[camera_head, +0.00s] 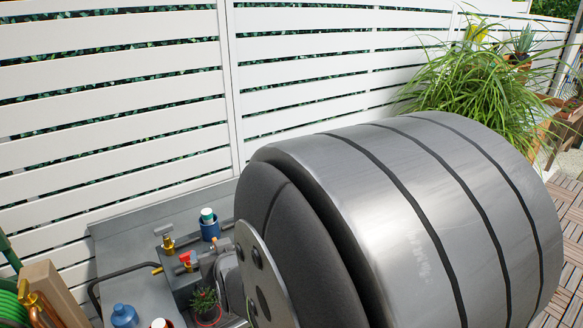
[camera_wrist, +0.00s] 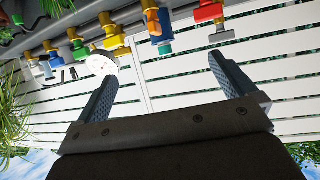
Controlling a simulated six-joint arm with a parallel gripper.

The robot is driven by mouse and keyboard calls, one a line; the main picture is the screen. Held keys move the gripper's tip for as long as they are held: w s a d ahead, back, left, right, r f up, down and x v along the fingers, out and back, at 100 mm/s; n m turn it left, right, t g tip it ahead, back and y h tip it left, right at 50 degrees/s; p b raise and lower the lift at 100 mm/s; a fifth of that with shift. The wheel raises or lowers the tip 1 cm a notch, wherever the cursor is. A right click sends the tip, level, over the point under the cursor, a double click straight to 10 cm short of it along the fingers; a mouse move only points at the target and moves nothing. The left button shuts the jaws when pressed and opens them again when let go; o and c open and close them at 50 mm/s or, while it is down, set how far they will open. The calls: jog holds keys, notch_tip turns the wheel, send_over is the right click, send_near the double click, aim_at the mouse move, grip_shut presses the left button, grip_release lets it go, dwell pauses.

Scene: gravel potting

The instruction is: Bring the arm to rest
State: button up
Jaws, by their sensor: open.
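My gripper (camera_wrist: 165,65) shows in the wrist view with its two dark ribbed fingers wide apart. Nothing is held between them; the white slatted fence (camera_wrist: 180,100) shows through the gap. The wrist picture is turned over, with the bench things along its top edge and sky at the bottom. In the head view my own large grey arm link fills the middle and right, and the gripper cannot be made out there.
A grey bench (camera_head: 125,245) stands along the fence. It bears a blue holder (camera_head: 210,231), a red-handled brass fitting (camera_head: 186,260), a small potted plant (camera_head: 205,304) and a blue bottle (camera_head: 124,316). A bushy grass plant (camera_head: 470,85) stands at the back right. My arm hides much of the bench.

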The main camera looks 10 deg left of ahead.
jog(key=shift+x, duration=2.6)
jog(key=shift+s, duration=0.1)
jog(key=v, duration=1)
jog(key=x, duration=0.9)
